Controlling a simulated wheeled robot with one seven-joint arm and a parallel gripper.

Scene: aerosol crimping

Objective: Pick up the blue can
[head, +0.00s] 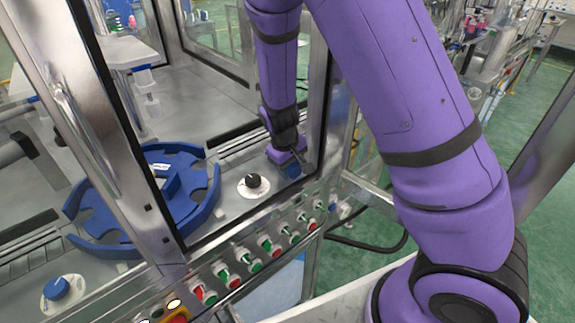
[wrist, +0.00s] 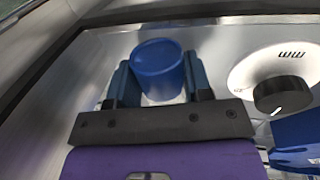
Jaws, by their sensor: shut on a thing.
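The blue can (wrist: 158,66) stands on the metal deck and sits between the two fingers of my gripper (wrist: 158,88) in the wrist view. The fingers are shut on its sides. In the head view the can (head: 291,171) shows as a small blue patch beneath my gripper (head: 290,160), at the right end of the machine deck. My gripper and arm hide much of it there. I cannot tell whether its base touches the deck.
A black knob on a white dial (head: 253,184) is close to the can's left in the head view. A blue star wheel (head: 150,200) lies farther left. The metal door frame (head: 322,110) stands close to my arm. Push buttons (head: 265,245) line the front edge.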

